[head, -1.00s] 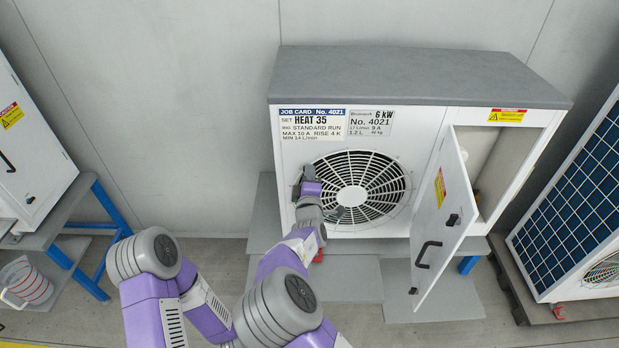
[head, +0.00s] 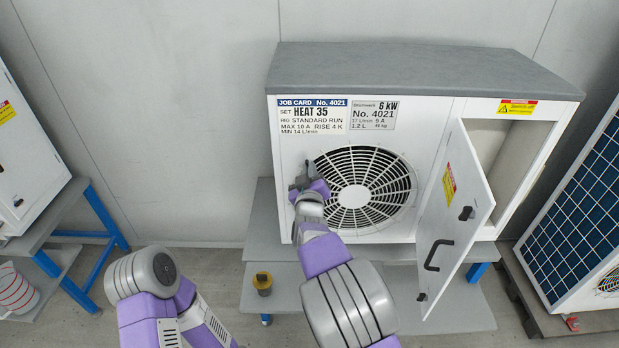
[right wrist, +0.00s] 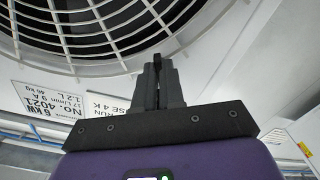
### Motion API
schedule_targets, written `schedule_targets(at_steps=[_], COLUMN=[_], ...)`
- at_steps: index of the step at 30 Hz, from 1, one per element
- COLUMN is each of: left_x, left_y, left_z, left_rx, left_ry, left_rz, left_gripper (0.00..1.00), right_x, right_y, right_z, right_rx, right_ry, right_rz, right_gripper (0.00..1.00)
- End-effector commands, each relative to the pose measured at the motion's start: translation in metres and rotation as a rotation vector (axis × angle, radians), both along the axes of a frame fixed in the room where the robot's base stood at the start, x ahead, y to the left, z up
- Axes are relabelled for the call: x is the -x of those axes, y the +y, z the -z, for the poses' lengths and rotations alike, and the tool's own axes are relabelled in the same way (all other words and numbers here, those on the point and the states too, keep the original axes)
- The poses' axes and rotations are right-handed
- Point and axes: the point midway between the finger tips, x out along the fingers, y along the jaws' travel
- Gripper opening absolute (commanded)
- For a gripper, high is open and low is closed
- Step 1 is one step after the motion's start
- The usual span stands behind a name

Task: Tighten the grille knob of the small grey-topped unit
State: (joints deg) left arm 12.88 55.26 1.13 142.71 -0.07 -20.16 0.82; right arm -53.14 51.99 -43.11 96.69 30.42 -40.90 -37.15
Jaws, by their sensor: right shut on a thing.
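The small grey-topped unit (head: 430,72) stands on a grey bench, its round fan grille (head: 365,190) facing me. My right gripper (head: 306,174) is at the left edge of the grille. In the right wrist view its fingers (right wrist: 157,75) are closed together on the small dark grille knob (right wrist: 157,61), which shows just at the tips beside the grille. The knob is mostly hidden by the fingers, and in the head view I cannot make it out. My left gripper is not in view; only part of my left arm shows at lower left.
The unit's side door (head: 457,220) hangs open toward me, right of the grille. A yellow-topped dark object (head: 263,283) is on the lower shelf. A blue-legged bench (head: 95,240) stands left, and a solar-panel-like unit (head: 585,210) on a pallet stands right.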

Motion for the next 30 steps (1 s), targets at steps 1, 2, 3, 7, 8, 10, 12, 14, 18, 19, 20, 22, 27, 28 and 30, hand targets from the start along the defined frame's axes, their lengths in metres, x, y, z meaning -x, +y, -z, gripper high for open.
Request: schedule_targets(at_steps=[1,2,3,7,8,10,12,14,18,19,20,22,27,28,30], left_x=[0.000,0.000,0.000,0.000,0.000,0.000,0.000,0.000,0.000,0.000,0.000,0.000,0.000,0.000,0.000], left_y=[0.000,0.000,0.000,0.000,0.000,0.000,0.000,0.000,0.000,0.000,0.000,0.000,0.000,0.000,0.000], left_z=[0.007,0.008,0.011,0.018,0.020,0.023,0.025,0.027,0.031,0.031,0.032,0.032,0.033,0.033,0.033], left_rx=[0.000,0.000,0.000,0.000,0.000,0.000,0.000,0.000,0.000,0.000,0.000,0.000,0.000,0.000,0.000], left_ry=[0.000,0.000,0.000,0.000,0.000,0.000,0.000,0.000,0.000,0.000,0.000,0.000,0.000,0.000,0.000], left_rz=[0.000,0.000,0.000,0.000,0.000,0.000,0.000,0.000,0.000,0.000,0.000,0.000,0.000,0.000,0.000], left_gripper=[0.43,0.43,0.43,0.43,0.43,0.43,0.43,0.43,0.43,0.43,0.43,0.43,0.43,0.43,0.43], right_x=[0.000,0.000,0.000,0.000,0.000,0.000,0.000,0.000,0.000,0.000,0.000,0.000,0.000,0.000,0.000], right_y=[-0.001,0.000,-0.001,0.000,0.000,-0.001,0.000,0.000,-0.001,0.000,0.000,0.000,0.000,0.000,0.000], right_z=[0.001,0.001,0.002,0.001,0.001,0.001,0.001,0.000,0.000,0.000,0.000,0.000,-0.001,-0.001,-0.001], right_rx=[-0.046,-0.074,-0.107,-0.213,-0.234,-0.282,-0.323,-0.354,-0.409,-0.417,-0.425,-0.439,-0.456,-0.457,-0.458], right_ry=[-0.003,-0.002,-0.002,-0.002,-0.002,-0.003,-0.002,-0.002,-0.002,-0.002,-0.001,-0.001,-0.002,-0.002,-0.002], right_rz=[0.001,0.000,0.001,0.000,0.000,0.001,0.000,0.000,0.001,0.001,0.000,0.000,-0.001,-0.001,-0.001], right_gripper=[0.00,0.00,0.00,0.00,0.00,0.00,0.00,0.00,0.00,0.00,0.00,0.00,0.00,0.00,0.00])
